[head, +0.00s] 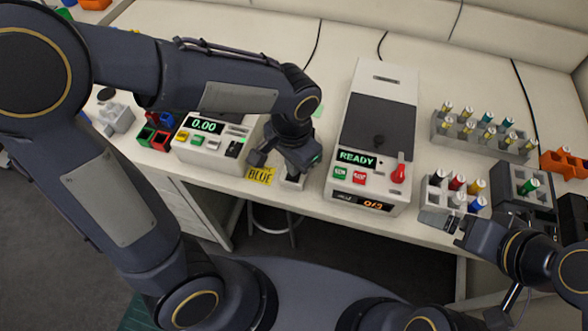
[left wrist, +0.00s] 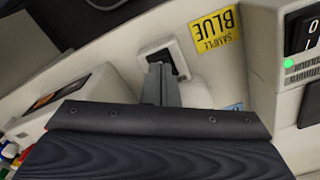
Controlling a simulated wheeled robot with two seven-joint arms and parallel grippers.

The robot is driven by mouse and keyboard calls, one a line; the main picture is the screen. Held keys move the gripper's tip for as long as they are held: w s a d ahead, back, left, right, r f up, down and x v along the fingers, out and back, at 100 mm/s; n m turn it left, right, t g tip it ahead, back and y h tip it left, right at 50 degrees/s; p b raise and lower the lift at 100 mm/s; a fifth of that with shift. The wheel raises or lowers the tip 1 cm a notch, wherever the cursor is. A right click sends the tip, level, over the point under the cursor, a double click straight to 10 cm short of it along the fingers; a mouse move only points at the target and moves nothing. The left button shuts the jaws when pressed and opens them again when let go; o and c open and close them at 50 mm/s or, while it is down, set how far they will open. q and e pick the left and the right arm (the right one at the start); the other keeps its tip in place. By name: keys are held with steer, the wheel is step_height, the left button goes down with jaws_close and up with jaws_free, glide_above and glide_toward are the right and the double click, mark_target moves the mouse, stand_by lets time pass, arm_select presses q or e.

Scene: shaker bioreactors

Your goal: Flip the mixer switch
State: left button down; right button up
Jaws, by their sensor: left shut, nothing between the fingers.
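A small pale box (head: 291,184) with a dark square recess stands near the table's front edge, between the 0.00 device (head: 212,140) and the READY machine (head: 374,135). I cannot tell for sure whether it is the mixer switch. In the left wrist view, my left gripper (left wrist: 160,72) is shut and empty, its fingertips at the recess of this box (left wrist: 147,52); contact is unclear. In the head view, the left gripper (head: 291,174) points down over the box and hides part of it. My right gripper (head: 440,220) is at the right; its finger gap is unclear.
A yellow SAMPLE BLUE label (head: 260,174) lies left of the box. The READY machine has a red knob (head: 399,173) and green and red buttons. Vial racks (head: 484,142) stand at the right. A black rocker switch (left wrist: 310,32) shows in the left wrist view.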

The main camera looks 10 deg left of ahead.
arm_select(q)
steer(key=shift+f+b, duration=0.55)
steer(key=shift+f, duration=0.2)
steer(key=shift+r, duration=0.15)
step_height(320, 180, up, 7)
steer(key=p, duration=0.6)
stand_by(0.3)
steer(key=shift+a, duration=0.1)
stand_by(0.4)
steer(key=s+a+r+n+t+h, duration=0.3)
steer(key=s+a+r+n+t, duration=0.2)
steer(key=s+a+n, duration=0.3)
steer(key=shift+s+a+r+t+h, duration=0.35)
steer(key=shift+s+a+r, duration=0.4)
steer(key=shift+s+a, duration=0.55)
steer(key=shift+w, duration=0.1)
